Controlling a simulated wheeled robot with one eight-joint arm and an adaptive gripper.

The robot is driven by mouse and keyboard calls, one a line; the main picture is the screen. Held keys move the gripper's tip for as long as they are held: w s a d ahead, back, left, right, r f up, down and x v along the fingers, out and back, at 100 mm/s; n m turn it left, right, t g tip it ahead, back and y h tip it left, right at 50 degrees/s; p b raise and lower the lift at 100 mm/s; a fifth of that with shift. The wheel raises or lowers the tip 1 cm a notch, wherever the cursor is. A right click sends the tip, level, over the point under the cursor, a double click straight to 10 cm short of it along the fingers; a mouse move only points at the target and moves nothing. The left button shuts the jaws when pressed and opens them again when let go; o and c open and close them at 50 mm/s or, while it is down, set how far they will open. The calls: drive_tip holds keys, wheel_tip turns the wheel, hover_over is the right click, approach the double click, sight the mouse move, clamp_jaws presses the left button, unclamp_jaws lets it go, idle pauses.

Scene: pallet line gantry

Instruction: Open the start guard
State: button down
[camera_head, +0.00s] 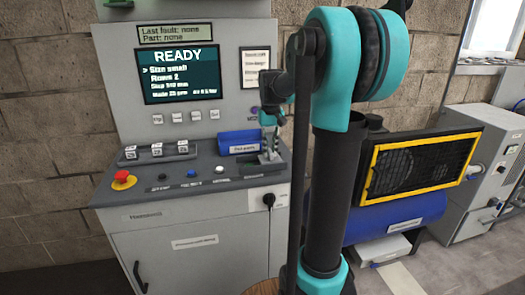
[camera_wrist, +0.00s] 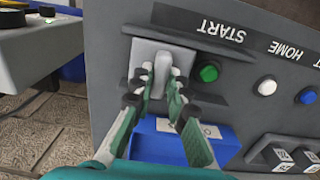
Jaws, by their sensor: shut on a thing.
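The start guard looks like a light grey flap with a raised ridge (camera_wrist: 150,57) in the wrist view, set in a dark recessed frame beside the green button (camera_wrist: 208,72). The green button lies uncovered next to it, near the word START. My gripper (camera_wrist: 160,78) has its fingers on both sides of the ridge and is shut on it. In the head view my gripper (camera_head: 268,130) reaches down to the right end of the sloped panel, and the fingers partly hide the guard. The guard's exact tilt is hard to tell.
A blue labelled block (camera_head: 239,142) sits right beside my fingers. The console (camera_head: 190,205) has a READY screen (camera_head: 179,71), a red stop button (camera_head: 123,179), small counters and more buttons. A yellow-framed grille (camera_head: 420,163) over a blue tank stands right of my arm.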

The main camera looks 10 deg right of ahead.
sight(270, 151)
drive_tip(key=c, duration=1.5)
unclamp_jaws()
wheel_tip(270, 151, up, 12)
drive_tip(key=shift+r, duration=0.1)
